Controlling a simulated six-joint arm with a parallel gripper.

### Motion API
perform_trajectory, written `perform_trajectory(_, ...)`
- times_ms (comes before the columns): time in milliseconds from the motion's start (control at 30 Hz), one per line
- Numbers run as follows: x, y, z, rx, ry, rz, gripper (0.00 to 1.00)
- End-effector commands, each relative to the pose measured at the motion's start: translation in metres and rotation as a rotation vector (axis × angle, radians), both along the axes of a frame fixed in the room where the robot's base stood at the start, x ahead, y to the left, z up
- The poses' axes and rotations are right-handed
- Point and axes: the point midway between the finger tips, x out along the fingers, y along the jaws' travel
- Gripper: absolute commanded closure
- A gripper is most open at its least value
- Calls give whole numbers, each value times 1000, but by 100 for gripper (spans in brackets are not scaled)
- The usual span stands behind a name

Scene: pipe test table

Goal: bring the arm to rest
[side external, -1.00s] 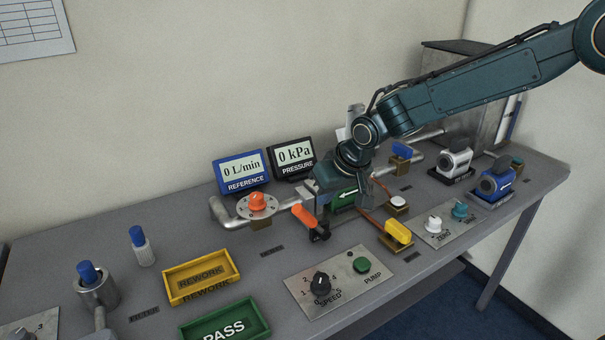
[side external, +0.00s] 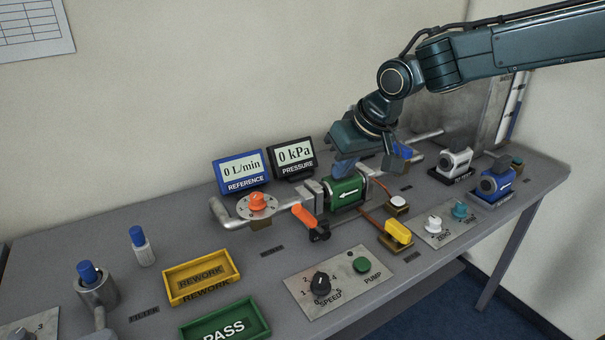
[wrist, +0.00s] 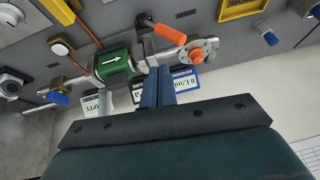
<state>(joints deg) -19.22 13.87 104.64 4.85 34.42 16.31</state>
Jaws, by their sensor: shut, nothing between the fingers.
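My gripper (side external: 344,172) hangs above and behind the green flow unit (side external: 347,194) with the white arrow, which sits in the pipe line. In the wrist view the two blue fingers (wrist: 158,88) are together with nothing between them. The green unit (wrist: 113,63) shows to the left of the fingertips there, and the orange-handled lever (wrist: 165,31) shows beyond them. Whether the fingers touch anything is hard to tell, but they look apart from the pipe.
The reference display (side external: 241,171) reads 0 L/min and the pressure display (side external: 293,158) reads 0 kPa. The yellow rework tray (side external: 201,277), green pass tray (side external: 225,322), speed panel (side external: 330,285) and blue pump-like unit (side external: 494,184) stand around. The air above the table's left is clear.

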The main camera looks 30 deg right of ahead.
Motion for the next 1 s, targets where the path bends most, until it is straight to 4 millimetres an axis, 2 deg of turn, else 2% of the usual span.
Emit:
perform_trajectory(167,-4,-4,4,-1,-1,-1,100)
perform_trajectory(367,-24,-23,20,-5,-6,-4,100)
perform_trajectory(700,-96,-73,53,-23,-13,-8,100)
perform_trajectory(1000,-168,-109,64,-44,-18,-10,100)
